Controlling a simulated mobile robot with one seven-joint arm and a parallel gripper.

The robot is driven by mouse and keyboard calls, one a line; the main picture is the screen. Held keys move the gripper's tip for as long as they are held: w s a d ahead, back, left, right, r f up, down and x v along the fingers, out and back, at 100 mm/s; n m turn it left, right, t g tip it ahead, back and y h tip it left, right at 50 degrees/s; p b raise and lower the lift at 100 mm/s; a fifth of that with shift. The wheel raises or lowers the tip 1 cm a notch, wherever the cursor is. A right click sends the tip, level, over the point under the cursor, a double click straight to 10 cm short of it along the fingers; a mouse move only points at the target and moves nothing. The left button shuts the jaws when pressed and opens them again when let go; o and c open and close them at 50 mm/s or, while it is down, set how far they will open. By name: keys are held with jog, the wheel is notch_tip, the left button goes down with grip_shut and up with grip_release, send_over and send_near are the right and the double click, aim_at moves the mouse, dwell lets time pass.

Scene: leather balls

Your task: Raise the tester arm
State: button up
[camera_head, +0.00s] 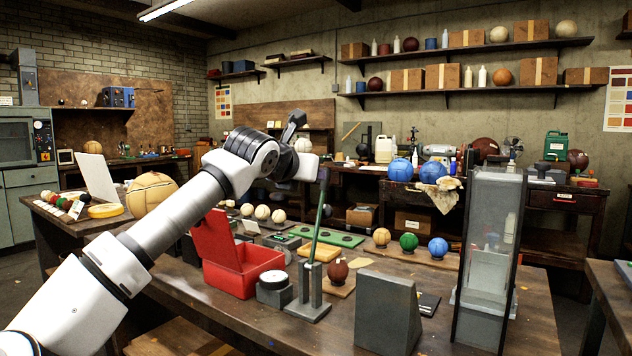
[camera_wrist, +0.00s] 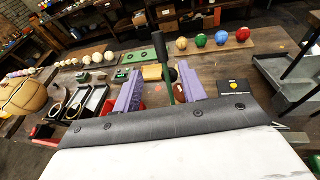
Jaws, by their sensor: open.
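The tester arm (camera_head: 318,220) is a thin green lever with a dark grip at its top. It stands steeply, leaning slightly right, on a grey tester stand (camera_head: 308,308) on the workbench. My gripper (camera_head: 318,170) is close to the lever's dark upper end in the head view; its fingers are hard to make out there. In the wrist view my gripper (camera_wrist: 159,88) has two purple fingers set apart. The green and black tester arm (camera_wrist: 166,82) shows between them in that picture. Contact cannot be told.
An open red box (camera_head: 240,260) and a grey wedge block (camera_head: 386,312) flank the stand. A tall clear-sided column (camera_head: 490,260) stands to the right. A brown ball (camera_head: 338,271) sits just right of the stand. Several coloured balls lie behind on the crowded bench.

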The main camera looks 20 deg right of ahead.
jog(key=shift+v, duration=2.35)
